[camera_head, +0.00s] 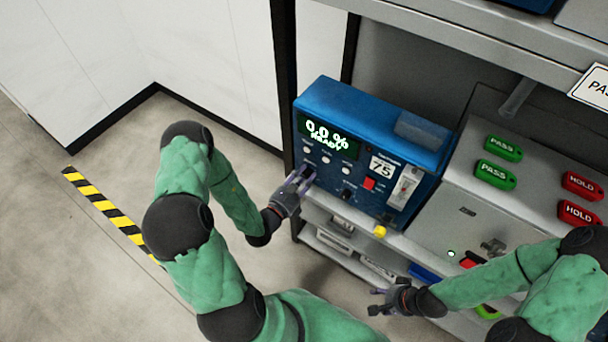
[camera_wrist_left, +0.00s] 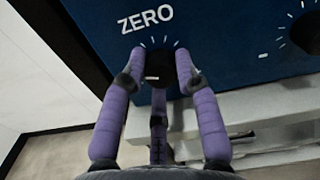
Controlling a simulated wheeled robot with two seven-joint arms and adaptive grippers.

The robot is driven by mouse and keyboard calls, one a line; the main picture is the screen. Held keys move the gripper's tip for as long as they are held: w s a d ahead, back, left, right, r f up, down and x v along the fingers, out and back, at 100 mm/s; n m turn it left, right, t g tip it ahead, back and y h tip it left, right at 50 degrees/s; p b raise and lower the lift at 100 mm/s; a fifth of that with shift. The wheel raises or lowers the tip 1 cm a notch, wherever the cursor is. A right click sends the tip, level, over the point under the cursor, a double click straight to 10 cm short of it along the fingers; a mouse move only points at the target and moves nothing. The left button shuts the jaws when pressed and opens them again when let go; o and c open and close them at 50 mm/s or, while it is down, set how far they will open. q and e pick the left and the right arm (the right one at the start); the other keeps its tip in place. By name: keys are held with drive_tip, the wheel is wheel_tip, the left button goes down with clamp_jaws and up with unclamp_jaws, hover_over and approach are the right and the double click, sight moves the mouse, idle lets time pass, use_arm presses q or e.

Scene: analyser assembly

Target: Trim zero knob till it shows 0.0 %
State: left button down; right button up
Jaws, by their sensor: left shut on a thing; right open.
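The blue analyser (camera_head: 345,100) stands on the bench, and its display (camera_head: 326,134) reads 0.0 % with READY below. The black zero knob (camera_wrist_left: 159,68) sits under the word ZERO (camera_wrist_left: 145,20) in the left wrist view. My left gripper (camera_head: 303,178) is at the lower left of the analyser's front, its fingers on both sides of the zero knob and shut on it. In the head view the fingers hide most of that knob. My right gripper (camera_head: 378,300) is open and empty, in front of the bench and away from the analyser.
A second black knob (camera_head: 347,194) is to the right of the zero knob. A red switch (camera_head: 369,184) and a yellow part (camera_head: 379,231) are further right. A grey panel (camera_head: 450,220) with green PASS tags (camera_head: 503,149) and red HOLD tags (camera_head: 582,186) stands at the right.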

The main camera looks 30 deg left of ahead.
use_arm(q)
drive_tip(key=shift+r, duration=0.15)
drive_tip(key=c, duration=0.9)
unclamp_jaws()
drive_tip(key=shift+c, duration=0.2)
drive_tip(key=shift+s, duration=0.25)
drive_tip(key=s, duration=1.1)
drive_tip(key=shift+s+a, duration=0.2)
drive_tip(key=shift+a, duration=0.25)
